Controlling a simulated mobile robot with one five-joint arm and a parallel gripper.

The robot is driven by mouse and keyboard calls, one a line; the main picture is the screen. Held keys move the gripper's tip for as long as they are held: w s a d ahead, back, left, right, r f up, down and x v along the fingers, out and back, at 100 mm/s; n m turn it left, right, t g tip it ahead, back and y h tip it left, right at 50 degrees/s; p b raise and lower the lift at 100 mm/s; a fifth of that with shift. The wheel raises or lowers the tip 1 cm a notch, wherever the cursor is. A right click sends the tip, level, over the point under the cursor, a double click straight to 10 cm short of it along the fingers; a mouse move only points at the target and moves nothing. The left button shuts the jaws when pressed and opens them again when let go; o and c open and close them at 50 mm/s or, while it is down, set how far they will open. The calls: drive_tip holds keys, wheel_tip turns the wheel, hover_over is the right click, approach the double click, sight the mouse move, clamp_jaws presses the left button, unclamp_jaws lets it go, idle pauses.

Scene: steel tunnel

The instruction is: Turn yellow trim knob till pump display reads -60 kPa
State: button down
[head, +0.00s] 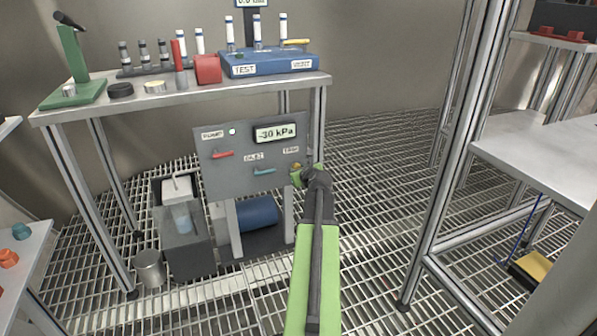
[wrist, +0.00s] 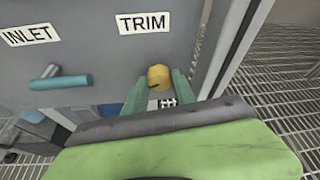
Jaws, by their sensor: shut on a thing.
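The yellow trim knob (wrist: 159,76) sits below the TRIM label (wrist: 144,23) on the grey pump panel (head: 222,178). My gripper (wrist: 157,91) is at the knob, with one green finger on each side of it, shut on it. In the head view my gripper (head: 304,174) is at the panel's lower right and mostly hides the knob. The pump display (head: 276,133) reads -30 kPa.
A teal inlet handle (wrist: 60,81) is left of the knob; it also shows in the head view (head: 264,171). A red pump handle (head: 223,154) is at the panel's upper left. A steel table (head: 200,88) stands behind. A metal frame post (head: 440,170) is at right.

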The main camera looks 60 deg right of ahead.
drive_tip(key=shift+w+a+f+n+g+h+b, duration=0.1)
drive_tip(key=shift+n+g+h+b, duration=0.2)
drive_tip(key=shift+n+h+b, duration=0.8)
drive_tip(key=shift+w+a+f+n+g+h+b, duration=0.1)
drive_tip(key=shift+n+g+h+b, duration=0.3)
drive_tip(key=shift+n, duration=1.2)
drive_tip(key=shift+r, duration=0.1)
drive_tip(key=c, duration=1)
unclamp_jaws()
drive_tip(key=shift+s, duration=0.1)
